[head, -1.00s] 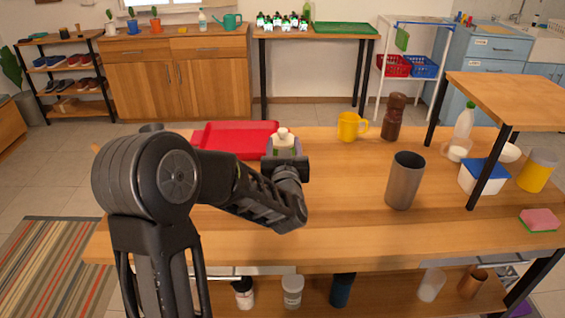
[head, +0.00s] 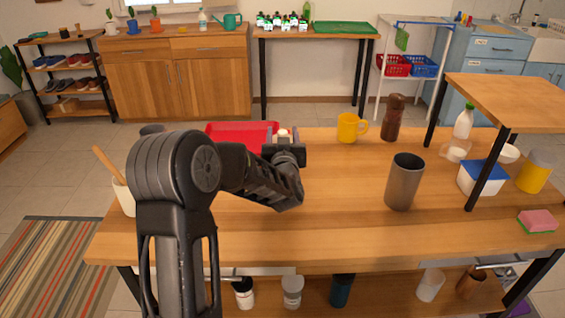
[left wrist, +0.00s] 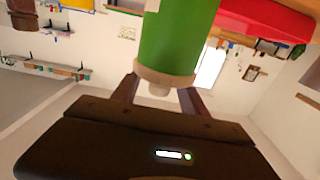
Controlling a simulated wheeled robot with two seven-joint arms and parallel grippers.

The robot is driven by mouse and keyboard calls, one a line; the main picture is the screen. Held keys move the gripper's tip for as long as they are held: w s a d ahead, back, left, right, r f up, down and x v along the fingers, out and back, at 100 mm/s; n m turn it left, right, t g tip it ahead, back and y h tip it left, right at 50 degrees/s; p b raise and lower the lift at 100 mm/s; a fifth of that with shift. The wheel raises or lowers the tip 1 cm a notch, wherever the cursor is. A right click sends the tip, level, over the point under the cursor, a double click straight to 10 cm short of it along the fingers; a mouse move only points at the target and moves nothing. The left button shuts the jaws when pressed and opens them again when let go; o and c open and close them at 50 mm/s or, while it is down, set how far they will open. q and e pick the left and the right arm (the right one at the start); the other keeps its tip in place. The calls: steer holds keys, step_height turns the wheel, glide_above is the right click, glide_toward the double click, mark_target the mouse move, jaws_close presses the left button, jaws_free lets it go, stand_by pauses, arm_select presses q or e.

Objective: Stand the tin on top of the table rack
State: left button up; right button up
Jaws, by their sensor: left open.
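The table rack (head: 515,98) is a raised wooden shelf on black legs at the right of the table; the visible part of its top is bare. A green cylinder (left wrist: 180,35) with a cream lid and knob shows close up in the left wrist view, at my open left gripper (left wrist: 158,92). Its knob end lies between or just beyond the fingers. A yellow cylinder with a grey top (head: 535,172) stands by the rack. I cannot tell which cylinder is the tin.
A steel tumbler (head: 403,182), yellow mug (head: 350,128) and brown mill (head: 393,118) stand between my gripper and the rack. A red tray (head: 240,131) lies at the back left. A blue-lidded box (head: 478,180) and white bottle (head: 463,122) are near the rack. The table's front middle is clear.

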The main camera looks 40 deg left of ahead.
stand_by(0.5)
arm_select(q)
jaws_close()
stand_by(0.3)
stand_by(1.0)
